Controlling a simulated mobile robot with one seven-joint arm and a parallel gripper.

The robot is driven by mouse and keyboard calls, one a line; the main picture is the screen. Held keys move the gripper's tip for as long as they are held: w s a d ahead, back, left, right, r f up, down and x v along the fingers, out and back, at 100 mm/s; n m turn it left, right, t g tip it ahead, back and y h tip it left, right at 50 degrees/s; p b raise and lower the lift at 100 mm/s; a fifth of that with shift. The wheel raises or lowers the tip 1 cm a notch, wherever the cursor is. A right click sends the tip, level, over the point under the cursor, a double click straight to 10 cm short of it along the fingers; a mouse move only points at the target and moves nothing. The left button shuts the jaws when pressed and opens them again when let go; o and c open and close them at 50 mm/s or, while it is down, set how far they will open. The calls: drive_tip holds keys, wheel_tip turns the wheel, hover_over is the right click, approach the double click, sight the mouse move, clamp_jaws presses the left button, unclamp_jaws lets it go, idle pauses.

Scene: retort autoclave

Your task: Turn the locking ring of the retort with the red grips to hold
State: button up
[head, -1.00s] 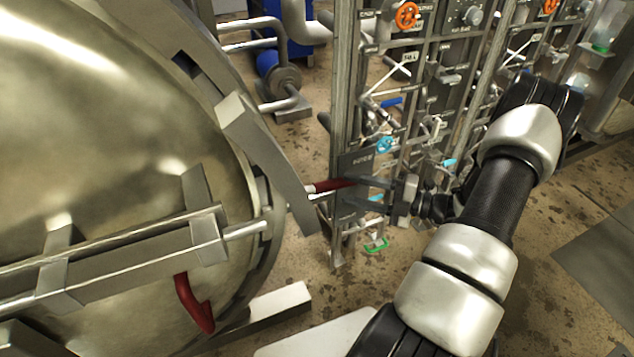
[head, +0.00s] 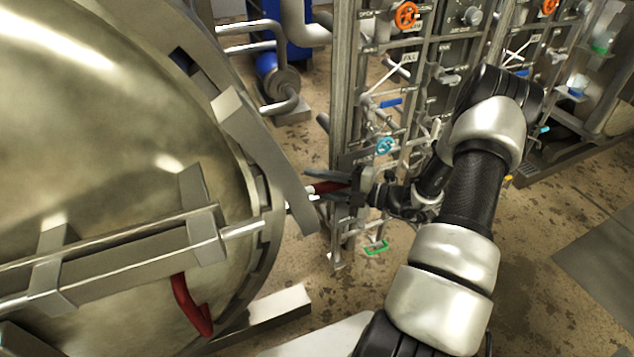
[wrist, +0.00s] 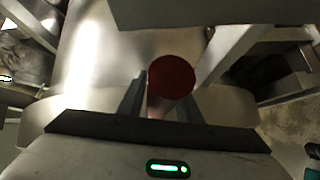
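The retort's big round metal door (head: 110,170) fills the left of the head view, with the locking ring (head: 262,150) around its edge. A red grip (head: 326,187) sticks out from the ring's right side on a pale rod. My gripper (head: 312,186) is around this grip, with its fingers apart on either side of it. In the wrist view the red grip (wrist: 171,77) shows end-on as a red disc between the two spread fingers. Whether the fingers touch it is not clear. A second red handle (head: 192,305) hangs lower on the door's front.
A metal frame with valves and pipes stands close behind my gripper, with an orange handwheel (head: 406,15) and a light blue handwheel (head: 386,146). A blue pump (head: 268,63) stands at the back. Speckled floor is open at lower right.

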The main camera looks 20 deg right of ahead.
clamp_jaws()
drive_tip(key=a+f+m+b, duration=0.1)
drive_tip(key=f+b, duration=0.3)
drive_tip(key=f, duration=0.6)
drive_tip(key=a+f+m+t+y+b, duration=0.1)
drive_tip(key=a+f+b, duration=0.3)
drive_tip(key=f, duration=0.5)
drive_tip(key=shift+s+f+b, duration=0.3)
drive_tip(key=shift+f+b, duration=0.1)
drive_tip(key=shift+b, duration=0.2)
drive_tip(key=shift+o, duration=2)
unclamp_jaws()
drive_tip(key=shift+w+f, duration=0.1)
drive_tip(key=shift+f, duration=0.05)
drive_tip(key=shift+w+r, duration=0.1)
drive_tip(key=shift+r, duration=0.15)
